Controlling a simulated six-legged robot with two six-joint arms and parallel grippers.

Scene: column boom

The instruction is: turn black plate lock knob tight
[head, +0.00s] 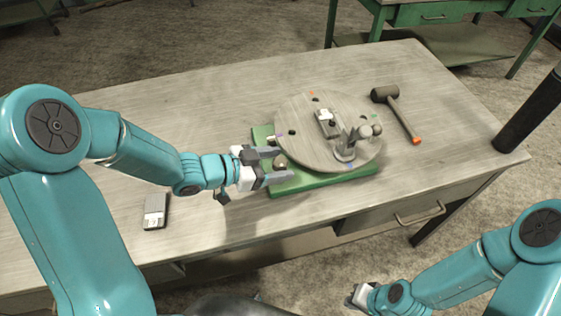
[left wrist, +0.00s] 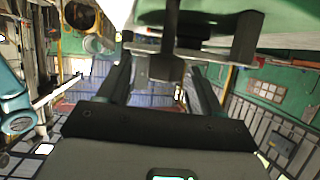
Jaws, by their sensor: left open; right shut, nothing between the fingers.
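A round grey turntable plate (head: 300,105) lies on a green base (head: 330,183) on the workbench. A small dark knob (head: 281,160) sits at the left edge of the plate, above the green base. My left gripper (head: 283,164) is open, with one finger on each side of the knob; contact cannot be told. In the left wrist view the dark knob (left wrist: 167,69) shows between the open fingers, below the plate's edge. My right gripper (head: 359,297) is shut and empty, low in front of the bench.
A clamp fixture (head: 345,148) with a knob stands on the plate. A dark mallet (head: 400,112) lies right of it. A small grey box (head: 155,211) lies at the bench's front left. The bench top (head: 210,110) behind my left arm is clear. A dark post (head: 527,112) stands at right.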

